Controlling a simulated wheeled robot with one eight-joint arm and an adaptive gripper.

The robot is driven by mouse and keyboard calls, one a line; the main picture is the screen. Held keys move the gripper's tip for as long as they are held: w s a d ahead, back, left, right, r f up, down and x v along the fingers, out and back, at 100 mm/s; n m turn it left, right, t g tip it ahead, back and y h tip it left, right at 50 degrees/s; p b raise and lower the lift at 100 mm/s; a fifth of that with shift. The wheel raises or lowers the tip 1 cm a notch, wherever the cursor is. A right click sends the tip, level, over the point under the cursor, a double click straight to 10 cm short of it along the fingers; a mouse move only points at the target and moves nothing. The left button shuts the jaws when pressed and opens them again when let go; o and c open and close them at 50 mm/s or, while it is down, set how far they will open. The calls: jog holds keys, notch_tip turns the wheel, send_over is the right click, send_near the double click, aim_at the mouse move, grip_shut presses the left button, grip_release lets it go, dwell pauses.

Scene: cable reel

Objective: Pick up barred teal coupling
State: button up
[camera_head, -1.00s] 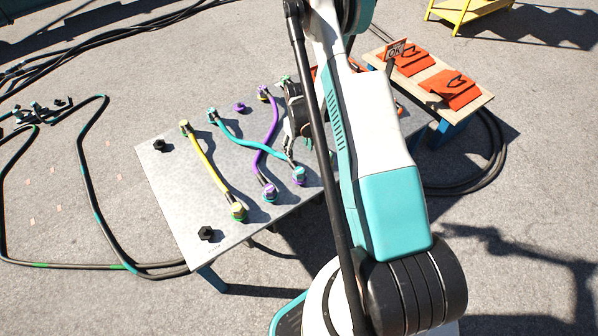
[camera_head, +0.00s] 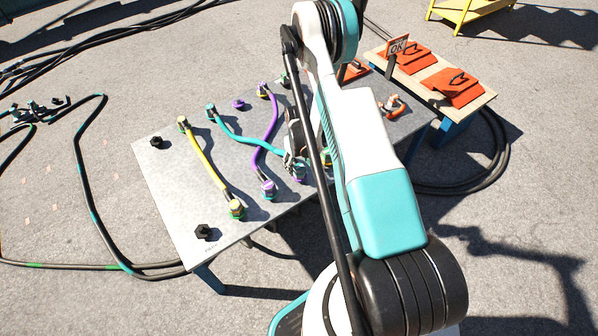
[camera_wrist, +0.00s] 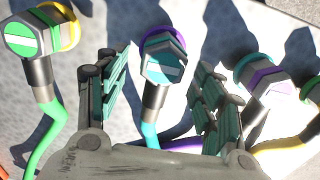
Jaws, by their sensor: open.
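In the wrist view, the teal coupling (camera_wrist: 163,66) is a hex fitting with a pale bar across its teal face, a purple ring at its far side and a teal cable (camera_wrist: 149,133). My gripper (camera_wrist: 161,82) is open, with one finger on each side of the coupling and gaps to both. In the head view, my gripper (camera_head: 292,157) is over the near end of the teal cable (camera_head: 250,142), partly hidden by my arm. The teal coupling (camera_head: 299,172) there is mostly covered by the gripper.
A green coupling with a white bar (camera_wrist: 22,38) lies left of the fingers, and a purple coupling (camera_wrist: 268,84) lies close on the right. The metal table (camera_head: 170,190) also bears a yellow cable (camera_head: 208,165). Orange pieces (camera_head: 452,86) lie on a wooden bench at right.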

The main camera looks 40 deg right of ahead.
notch_tip(320, 180, down, 3)
jog(key=shift+w+b, duration=0.1)
jog(key=shift+b, duration=0.35)
jog(key=shift+r, duration=0.1)
jog(key=c, duration=1.3)
jog(key=shift+o, duration=0.2)
jog(key=shift+r, duration=0.1)
notch_tip(320, 180, up, 19)
jog(key=p, duration=0.7)
jog(key=b, duration=0.7)
send_over(298, 164)
jog(key=shift+f, duration=3.5)
jog(key=shift+a, duration=0.15)
